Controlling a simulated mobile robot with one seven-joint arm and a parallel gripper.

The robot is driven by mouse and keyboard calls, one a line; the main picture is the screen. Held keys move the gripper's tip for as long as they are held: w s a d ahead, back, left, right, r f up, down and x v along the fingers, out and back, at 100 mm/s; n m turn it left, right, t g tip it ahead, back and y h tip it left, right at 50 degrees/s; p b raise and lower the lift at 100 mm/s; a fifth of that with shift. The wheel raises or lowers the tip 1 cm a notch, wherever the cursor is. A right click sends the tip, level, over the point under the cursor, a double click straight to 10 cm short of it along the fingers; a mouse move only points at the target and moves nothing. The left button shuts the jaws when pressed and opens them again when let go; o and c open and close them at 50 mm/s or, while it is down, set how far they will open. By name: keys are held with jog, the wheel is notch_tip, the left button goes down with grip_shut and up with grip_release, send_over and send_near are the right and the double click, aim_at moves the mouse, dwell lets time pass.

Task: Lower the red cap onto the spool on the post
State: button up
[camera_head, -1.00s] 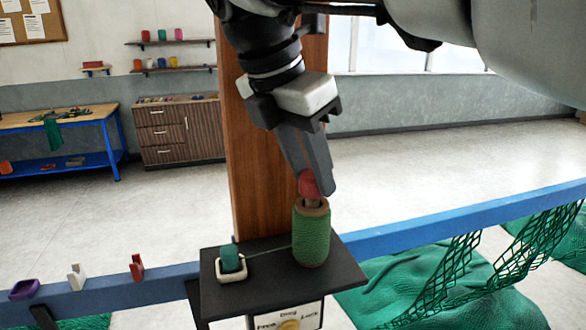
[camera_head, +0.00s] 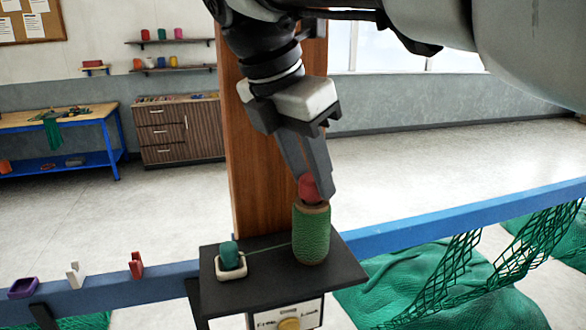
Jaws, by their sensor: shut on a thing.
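A green spool (camera_head: 311,236) with a tan top rim stands upright on the black shelf (camera_head: 345,274) in front of the wooden column. My gripper (camera_head: 315,190) points down over the spool and is shut on the red cap (camera_head: 309,189). The cap sits at the top of the spool, over its middle; I cannot tell whether it is fully seated. The post inside the spool is hidden by the cap and the spool's wall. A green thread runs left from the spool to a small teal piece (camera_head: 229,255) in a white holder (camera_head: 231,269).
A blue rail (camera_head: 450,219) runs behind the shelf, with green netting (camera_head: 450,290) on the right. Red (camera_head: 136,265), white (camera_head: 75,275) and purple (camera_head: 23,288) holders sit on the rail at left.

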jog(key=shift+f, duration=0.2)
jog(key=o, duration=1.1)
jog(key=shift+r, duration=0.1)
jog(key=v, duration=1.1)
jog(key=shift+r, duration=0.4)
jog(key=shift+s, duration=0.1)
